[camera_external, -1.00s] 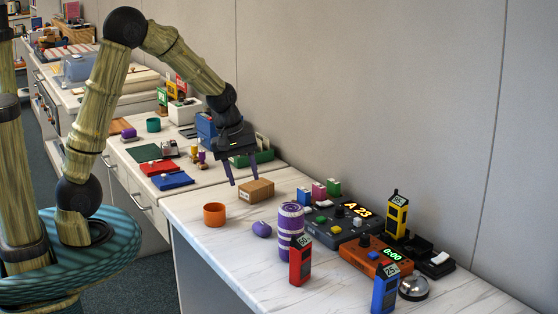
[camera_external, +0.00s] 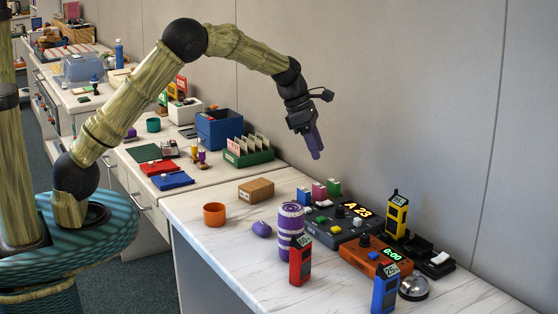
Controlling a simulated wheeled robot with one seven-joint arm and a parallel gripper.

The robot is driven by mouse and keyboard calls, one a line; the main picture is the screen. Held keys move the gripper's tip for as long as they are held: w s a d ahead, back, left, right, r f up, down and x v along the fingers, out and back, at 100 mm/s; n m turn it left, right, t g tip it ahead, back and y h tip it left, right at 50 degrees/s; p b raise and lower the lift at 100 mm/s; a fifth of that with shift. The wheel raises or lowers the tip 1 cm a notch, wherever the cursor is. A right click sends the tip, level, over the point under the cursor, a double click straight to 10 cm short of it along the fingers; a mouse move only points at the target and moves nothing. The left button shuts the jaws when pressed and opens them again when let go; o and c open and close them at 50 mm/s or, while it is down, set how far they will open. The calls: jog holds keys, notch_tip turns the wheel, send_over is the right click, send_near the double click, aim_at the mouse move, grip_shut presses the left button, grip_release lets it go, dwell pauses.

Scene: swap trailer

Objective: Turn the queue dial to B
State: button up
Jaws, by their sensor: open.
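The queue dial seems to be the dark knob (camera_external: 338,210) on the dark queue box (camera_external: 352,232), whose display (camera_external: 357,209) reads "A 23". The box lies on the marble-topped counter (camera_external: 215,255) and also has several coloured buttons. A second dark knob (camera_external: 364,240) stands on an orange device (camera_external: 376,256) in front of it, with a display reading 0:00. My gripper (camera_external: 317,155) is open and empty, in the air above and behind-left of the queue box. Its purple fingers point down and overlap in this view, so their gap is hard to see.
A purple-and-white striped cylinder (camera_external: 291,228) and a red handheld device (camera_external: 300,262) stand left of the queue box. A yellow device (camera_external: 396,216) and small coloured blocks (camera_external: 318,191) stand around it. A blue device (camera_external: 385,290) and a bell (camera_external: 414,287) are near the front.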

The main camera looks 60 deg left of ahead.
aim_at(340, 207)
jog(key=x, duration=1.7)
jog(key=shift+f+b, duration=0.25)
jog(key=shift+b, duration=0.05)
jog(key=c, duration=1)
